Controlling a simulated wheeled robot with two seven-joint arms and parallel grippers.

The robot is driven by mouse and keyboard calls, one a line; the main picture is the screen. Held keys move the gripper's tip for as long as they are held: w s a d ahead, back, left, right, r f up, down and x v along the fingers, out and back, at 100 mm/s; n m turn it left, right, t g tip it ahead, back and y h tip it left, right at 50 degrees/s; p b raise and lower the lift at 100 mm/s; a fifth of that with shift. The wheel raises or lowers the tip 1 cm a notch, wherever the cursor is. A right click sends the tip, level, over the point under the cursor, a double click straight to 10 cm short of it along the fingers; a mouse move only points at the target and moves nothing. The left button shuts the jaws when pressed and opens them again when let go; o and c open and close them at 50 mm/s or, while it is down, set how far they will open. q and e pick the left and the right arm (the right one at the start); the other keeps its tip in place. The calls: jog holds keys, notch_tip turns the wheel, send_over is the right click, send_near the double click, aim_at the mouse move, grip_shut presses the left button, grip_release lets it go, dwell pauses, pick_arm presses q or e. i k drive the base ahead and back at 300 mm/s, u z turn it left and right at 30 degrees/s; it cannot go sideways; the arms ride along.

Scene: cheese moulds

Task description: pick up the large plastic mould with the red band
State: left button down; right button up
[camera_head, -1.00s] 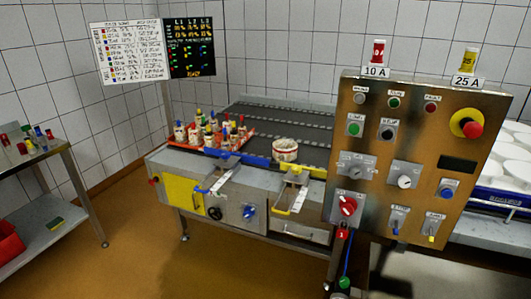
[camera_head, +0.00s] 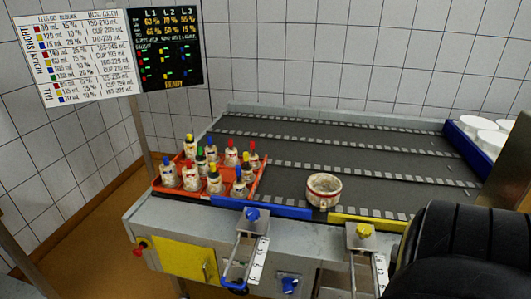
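A white round mould (camera_head: 323,190) with a red band around it stands upright on the dark conveyor, just behind the front edge, right of the orange tray. It looks like an open-topped cup; its inside is only partly visible. Neither gripper shows in the head view. A large black rounded shape fills the lower right corner; it looks like a link of my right arm, with its gripper out of view.
An orange tray (camera_head: 262,187) with several colour-capped bottles stands on the conveyor (camera_head: 290,150). A blue bar (camera_head: 262,209) and a yellow bar (camera_head: 385,222) line the front edge. A blue crate (camera_head: 462,150) holds white rounds at right. Conveyor behind the mould is clear.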

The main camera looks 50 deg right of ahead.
aim_at(324, 190)
jog(key=z, duration=0.5)
jog(key=i, duration=1.35)
jog(key=z, duration=1.05)
